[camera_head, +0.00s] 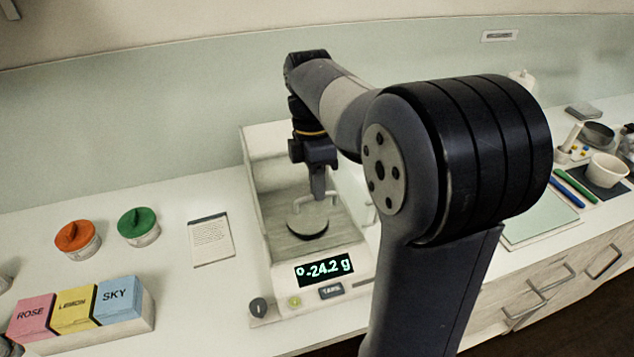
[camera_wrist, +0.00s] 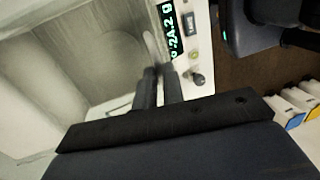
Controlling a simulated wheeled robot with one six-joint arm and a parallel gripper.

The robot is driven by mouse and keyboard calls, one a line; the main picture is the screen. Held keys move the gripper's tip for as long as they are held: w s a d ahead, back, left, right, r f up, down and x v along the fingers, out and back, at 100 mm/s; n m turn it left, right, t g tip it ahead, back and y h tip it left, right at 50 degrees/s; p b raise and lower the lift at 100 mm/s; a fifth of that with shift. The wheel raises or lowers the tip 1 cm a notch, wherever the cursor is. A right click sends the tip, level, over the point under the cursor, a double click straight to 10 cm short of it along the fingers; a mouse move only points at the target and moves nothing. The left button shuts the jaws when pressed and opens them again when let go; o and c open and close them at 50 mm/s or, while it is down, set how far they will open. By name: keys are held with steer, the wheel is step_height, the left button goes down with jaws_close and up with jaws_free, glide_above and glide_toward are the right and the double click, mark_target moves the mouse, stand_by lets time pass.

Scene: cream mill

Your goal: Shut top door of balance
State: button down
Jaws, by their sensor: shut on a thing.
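The balance (camera_head: 283,299) stands on the counter, a white body with a clear draft shield around a round pan (camera_head: 307,222). Its display (camera_head: 324,270) reads -24.2 g; the display also shows in the wrist view (camera_wrist: 172,30). My gripper (camera_head: 318,194) points down over the shield and is shut on the pale handle of the top door. In the wrist view my two fingers (camera_wrist: 160,72) are close together beside the pale handle (camera_wrist: 151,45). The clear door is hard to make out, and I cannot tell how far it is open. My arm hides the balance's right side.
Rose, lemon and sky boxes (camera_head: 80,308) sit front left. A mat (camera_head: 540,220), pens (camera_head: 575,187) and a white bowl (camera_head: 607,167) lie right.

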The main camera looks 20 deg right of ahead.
steer(key=shift+s, duration=0.1)
stand_by(0.3)
steer(key=shift+s, duration=0.55)
steer(key=c, duration=1.5)
jaws_free()
steer(key=shift+s, duration=0.1)
steer(key=r, duration=0.3)
steer(key=w+r, duration=0.1)
steer(key=r, duration=0.3)
steer(key=w+r, duration=0.1)
steer(key=r, duration=0.2)
steer(key=shift+w+r, duration=0.1)
steer(key=shift+r, duration=0.2)
